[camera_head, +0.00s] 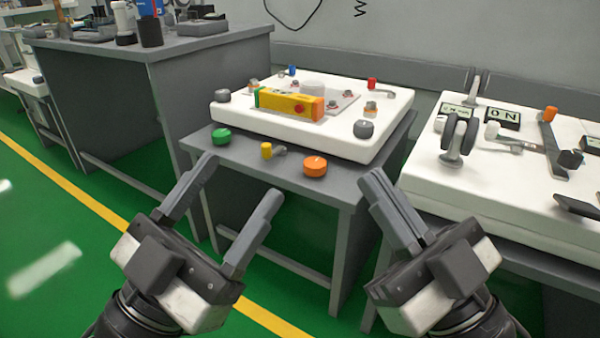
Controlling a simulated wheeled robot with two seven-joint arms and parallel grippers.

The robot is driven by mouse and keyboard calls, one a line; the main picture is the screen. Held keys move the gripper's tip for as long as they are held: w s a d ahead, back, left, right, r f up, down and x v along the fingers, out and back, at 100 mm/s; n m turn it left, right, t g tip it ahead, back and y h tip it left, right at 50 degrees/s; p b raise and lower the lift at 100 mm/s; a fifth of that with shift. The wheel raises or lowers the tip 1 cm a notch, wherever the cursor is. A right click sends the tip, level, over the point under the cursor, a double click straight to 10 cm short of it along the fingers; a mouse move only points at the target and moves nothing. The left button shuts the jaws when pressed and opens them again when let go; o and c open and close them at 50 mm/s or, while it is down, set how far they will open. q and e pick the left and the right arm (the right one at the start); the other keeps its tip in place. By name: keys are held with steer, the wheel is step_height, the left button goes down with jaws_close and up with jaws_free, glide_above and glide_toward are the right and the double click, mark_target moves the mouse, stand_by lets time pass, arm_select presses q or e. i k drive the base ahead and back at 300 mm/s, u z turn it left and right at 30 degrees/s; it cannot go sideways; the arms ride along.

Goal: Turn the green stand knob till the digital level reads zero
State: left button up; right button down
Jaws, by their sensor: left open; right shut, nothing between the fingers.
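The green stand knob (220,137) is at the front left of the grey stand (345,187), just below the white block. The digital level appears to be the yellow and orange bar (290,104) lying on top of the white block; no reading can be made out. My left gripper (240,178) is open and empty, in front of the stand and below the green knob, apart from it. My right gripper (375,178) is shut and empty, near the stand's front right corner.
An orange knob (315,166) and a small yellow knob (267,150) sit along the stand's front edge. Grey knobs (364,128) are on the white block (340,147). A bench with levers (500,185) stands right; a grey table (205,47) stands behind left.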

mark_target(222, 136)
steer(key=z, duration=1.15)
steer(key=k, duration=0.4)
steer(key=u, duration=1.15)
